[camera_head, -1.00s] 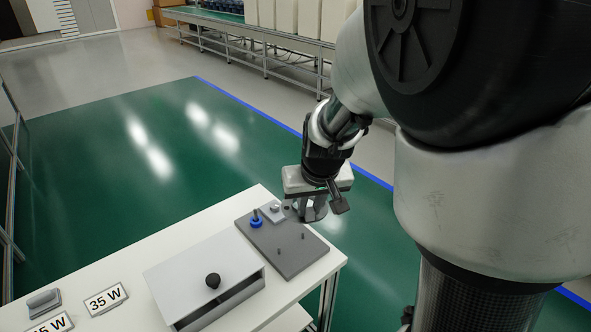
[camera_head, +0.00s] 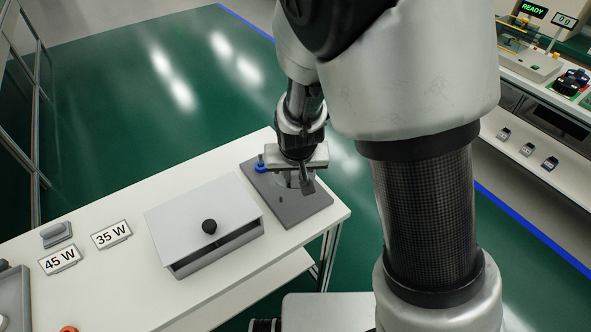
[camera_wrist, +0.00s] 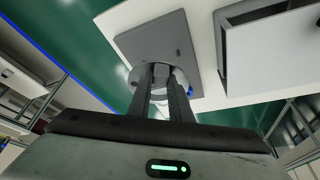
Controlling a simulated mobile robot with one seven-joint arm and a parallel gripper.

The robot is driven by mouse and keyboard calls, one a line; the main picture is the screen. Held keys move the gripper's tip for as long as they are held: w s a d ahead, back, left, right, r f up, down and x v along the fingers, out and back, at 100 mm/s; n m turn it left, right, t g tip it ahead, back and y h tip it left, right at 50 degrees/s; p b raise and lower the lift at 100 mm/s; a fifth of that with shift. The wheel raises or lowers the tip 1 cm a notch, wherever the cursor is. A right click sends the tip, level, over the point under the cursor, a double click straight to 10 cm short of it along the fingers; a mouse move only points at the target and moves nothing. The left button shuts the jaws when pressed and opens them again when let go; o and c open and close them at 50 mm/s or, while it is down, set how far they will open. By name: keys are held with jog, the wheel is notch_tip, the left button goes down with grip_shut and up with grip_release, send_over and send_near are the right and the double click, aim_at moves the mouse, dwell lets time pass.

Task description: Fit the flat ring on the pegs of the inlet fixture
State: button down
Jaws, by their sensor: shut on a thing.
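The inlet fixture is a flat dark grey plate (camera_head: 309,208) at the table's right end. My gripper (camera_head: 297,184) is low over its middle, pointing down. In the wrist view the gripper (camera_wrist: 164,78) is shut on the flat ring (camera_wrist: 173,69), a pale grey round piece over the plate (camera_wrist: 135,42). Whether the ring touches the plate or sits around the pegs I cannot tell. A peg (camera_head: 308,199) shows beside the fingers; the other pegs are hidden. A blue collar (camera_head: 261,169) on a post stands at the plate's left side.
A light grey box with a black knob (camera_head: 209,226) stands left of the fixture. Signs "35 W" (camera_head: 112,234) and "45 W" (camera_head: 60,259) and a grey block (camera_head: 56,233) are farther left. The tabletop's front right strip (camera_head: 320,226) is bare.

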aim_at(296, 188)
jog(key=shift+f+b, duration=2.3)
jog(key=shift+f, duration=0.6)
jog(key=shift+f+b, duration=0.3)
jog(key=shift+f, duration=0.4)
jog(key=shift+r, duration=0.2)
jog(key=shift+r+p, duration=0.25)
jog(key=shift+p, duration=0.2)
jog(key=shift+f, duration=0.45)
dwell(1.5)
jog(key=shift+r, duration=0.2)
jog(key=shift+r, duration=0.25)
jog(key=shift+p, duration=0.35)
dwell(1.0)
